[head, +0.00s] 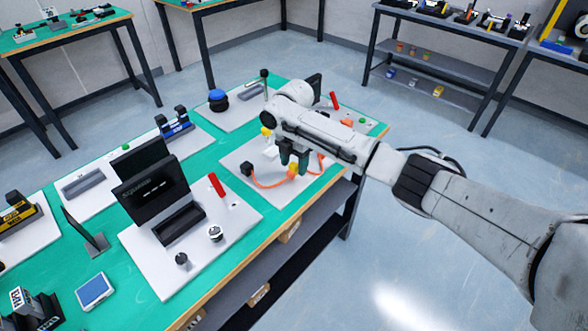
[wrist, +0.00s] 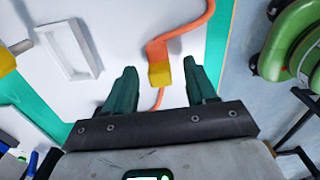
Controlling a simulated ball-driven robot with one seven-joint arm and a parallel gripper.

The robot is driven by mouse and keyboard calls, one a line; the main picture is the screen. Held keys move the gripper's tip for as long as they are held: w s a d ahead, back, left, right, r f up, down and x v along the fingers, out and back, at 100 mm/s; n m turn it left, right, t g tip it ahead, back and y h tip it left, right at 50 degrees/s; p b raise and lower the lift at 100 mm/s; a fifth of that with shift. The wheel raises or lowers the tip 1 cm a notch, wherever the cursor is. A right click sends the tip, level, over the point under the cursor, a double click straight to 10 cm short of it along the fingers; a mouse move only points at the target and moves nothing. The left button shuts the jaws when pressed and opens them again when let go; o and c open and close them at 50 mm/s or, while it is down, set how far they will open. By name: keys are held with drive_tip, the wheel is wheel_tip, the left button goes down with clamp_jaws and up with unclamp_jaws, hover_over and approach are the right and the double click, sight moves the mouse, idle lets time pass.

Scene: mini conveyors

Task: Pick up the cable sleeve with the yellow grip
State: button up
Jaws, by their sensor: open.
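The cable sleeve is an orange block with a yellow grip (wrist: 160,75) at its end, on an orange cable (wrist: 190,28). In the wrist view it lies between and just beyond my gripper's (wrist: 159,68) two dark green fingers, which are apart with nothing clamped. In the head view my gripper (head: 293,155) points down over the white board, and the orange cable (head: 268,185) curves below it. The sleeve (head: 293,169) shows partly beneath the fingers. Whether the fingers touch it cannot be told.
The white board (head: 237,158) lies on a green table (head: 215,133). A white rectangular holder (wrist: 70,48) is left of the sleeve. A black block (head: 246,169) sits at the cable's left end. A neighbouring board carries a black upright panel (head: 150,188) and a red lever (head: 217,186).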

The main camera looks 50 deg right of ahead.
drive_tip(key=shift+f, duration=0.95)
clamp_jaws()
